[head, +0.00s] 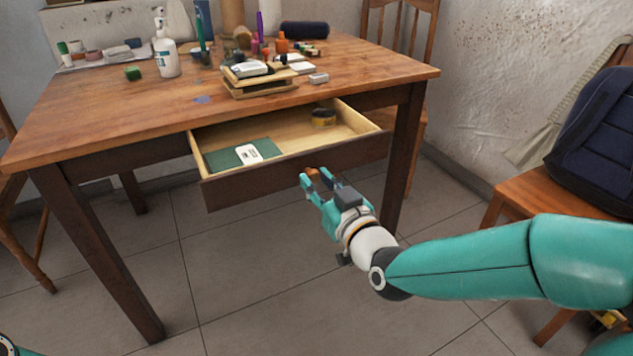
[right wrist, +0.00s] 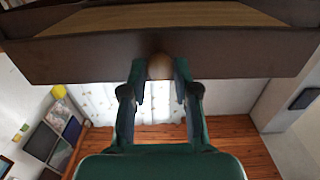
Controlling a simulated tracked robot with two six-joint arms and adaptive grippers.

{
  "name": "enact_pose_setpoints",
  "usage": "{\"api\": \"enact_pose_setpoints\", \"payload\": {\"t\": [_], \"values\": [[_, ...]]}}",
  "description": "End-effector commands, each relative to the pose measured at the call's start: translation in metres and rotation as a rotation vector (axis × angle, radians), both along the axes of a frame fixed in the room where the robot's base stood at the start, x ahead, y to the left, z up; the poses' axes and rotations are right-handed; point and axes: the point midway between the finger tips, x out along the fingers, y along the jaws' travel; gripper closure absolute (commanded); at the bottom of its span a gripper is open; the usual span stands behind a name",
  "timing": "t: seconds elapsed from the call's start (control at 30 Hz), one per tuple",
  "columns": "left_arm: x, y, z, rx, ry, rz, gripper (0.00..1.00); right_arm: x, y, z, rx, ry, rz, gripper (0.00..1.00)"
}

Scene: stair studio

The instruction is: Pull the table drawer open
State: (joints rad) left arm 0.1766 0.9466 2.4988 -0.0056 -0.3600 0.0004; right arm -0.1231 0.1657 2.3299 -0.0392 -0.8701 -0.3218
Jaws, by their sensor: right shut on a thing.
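The wooden table (head: 110,100) stands at the left and centre of the head view. Its drawer (head: 290,172) is pulled well out, and its inside shows. A green sheet, a white card and a dark and yellow round thing lie in it. My right gripper (head: 314,178) is at the drawer's dark front, shut on the round knob (head: 312,172). My left gripper is not in view.
A chair with a dark blue backpack (head: 598,135) stands at the right. Another chair (head: 400,25) is behind the table. Bottles, a small wooden stand (head: 262,86) and other small items cover the table's back. Tiled floor (head: 270,290) is clear in front.

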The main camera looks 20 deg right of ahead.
Motion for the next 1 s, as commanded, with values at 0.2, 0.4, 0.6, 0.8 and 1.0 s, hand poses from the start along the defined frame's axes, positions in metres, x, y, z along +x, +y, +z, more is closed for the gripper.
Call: {"api": "enact_pose_setpoints", "payload": {"t": [0.2, 0.4, 0.6, 0.8, 1.0], "values": [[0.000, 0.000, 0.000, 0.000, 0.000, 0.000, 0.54, -0.001, 0.002, -0.001, -0.003, 0.004, 0.007, 0.67], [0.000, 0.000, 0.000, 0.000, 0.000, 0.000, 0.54, 0.000, 0.001, -0.001, -0.001, 0.002, 0.004, 0.46], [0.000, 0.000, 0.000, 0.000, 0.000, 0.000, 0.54, 0.000, 0.001, 0.000, -0.001, 0.001, 0.003, 0.46], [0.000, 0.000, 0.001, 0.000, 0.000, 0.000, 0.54, 0.000, 0.001, 0.013, -0.001, -0.003, 0.002, 0.46], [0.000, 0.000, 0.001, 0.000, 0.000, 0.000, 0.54, 0.000, 0.002, 0.047, 0.001, -0.006, 0.004, 0.46]]}}
